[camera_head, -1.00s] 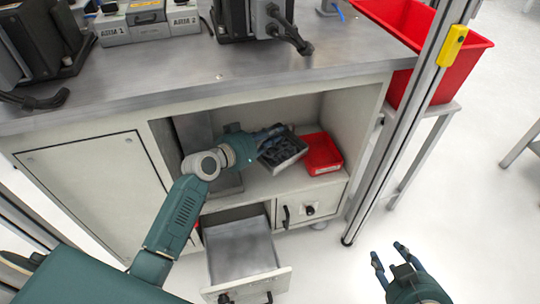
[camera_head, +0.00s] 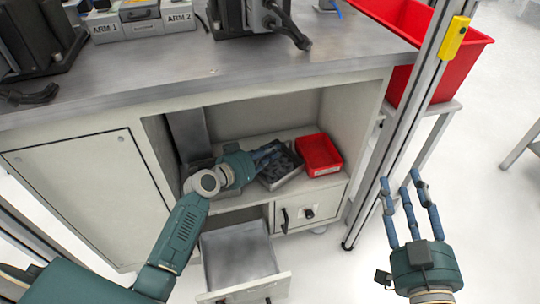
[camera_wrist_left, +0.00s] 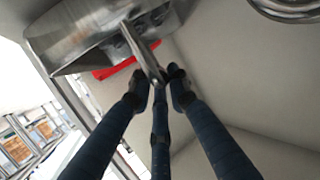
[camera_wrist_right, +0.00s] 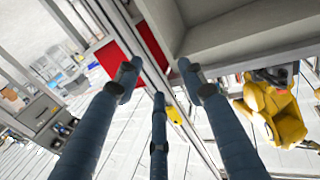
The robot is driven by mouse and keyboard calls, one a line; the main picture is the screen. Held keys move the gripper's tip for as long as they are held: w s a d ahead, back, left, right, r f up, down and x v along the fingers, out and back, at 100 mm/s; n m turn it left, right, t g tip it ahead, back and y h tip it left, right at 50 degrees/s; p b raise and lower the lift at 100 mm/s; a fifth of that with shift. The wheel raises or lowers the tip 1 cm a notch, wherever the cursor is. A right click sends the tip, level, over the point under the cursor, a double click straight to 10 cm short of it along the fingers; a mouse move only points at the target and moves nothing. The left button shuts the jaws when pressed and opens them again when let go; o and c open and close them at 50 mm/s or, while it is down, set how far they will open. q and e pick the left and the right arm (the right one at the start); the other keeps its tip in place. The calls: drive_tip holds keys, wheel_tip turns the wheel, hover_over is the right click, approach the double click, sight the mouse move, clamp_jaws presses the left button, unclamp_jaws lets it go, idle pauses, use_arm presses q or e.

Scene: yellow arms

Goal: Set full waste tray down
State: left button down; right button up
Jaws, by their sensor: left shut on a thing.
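The waste tray (camera_head: 284,181), a grey metal tray with dark pieces in it, is inside the open shelf of the cabinet, left of a red bin. My left gripper (camera_head: 277,154) reaches into the shelf and is shut on the tray. In the left wrist view the fingers (camera_wrist_left: 158,78) close on the metal bar at the side of the tray (camera_wrist_left: 80,40). I cannot tell whether the tray's underside touches the shelf floor. My right gripper (camera_head: 408,185) is open and empty, out in front of the cabinet on the right.
The red bin (camera_head: 320,152) stands close to the tray's right side. A drawer (camera_head: 240,255) hangs open below the shelf. The worktop (camera_head: 200,75) overhangs the shelf. A metal post (camera_head: 400,130) and a large red crate (camera_head: 455,55) are at the right.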

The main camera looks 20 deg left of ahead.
use_arm(q)
drive_tip(key=shift+f, duration=0.2)
use_arm(e)
drive_tip(key=shift+a+r+t, duration=0.1)
drive_tip(key=shift+r+t, duration=0.4)
drive_tip(key=shift+r, duration=0.5)
use_arm(q)
drive_tip(key=c, duration=2)
unclamp_jaws()
drive_tip(key=shift+f, duration=0.2)
drive_tip(key=o, duration=0.4)
drive_tip(key=shift+c, duration=0.2)
use_arm(e)
drive_tip(key=shift+s+r, duration=0.1)
drive_tip(key=shift+r, duration=0.05)
use_arm(q)
drive_tip(key=shift+r, duration=0.1)
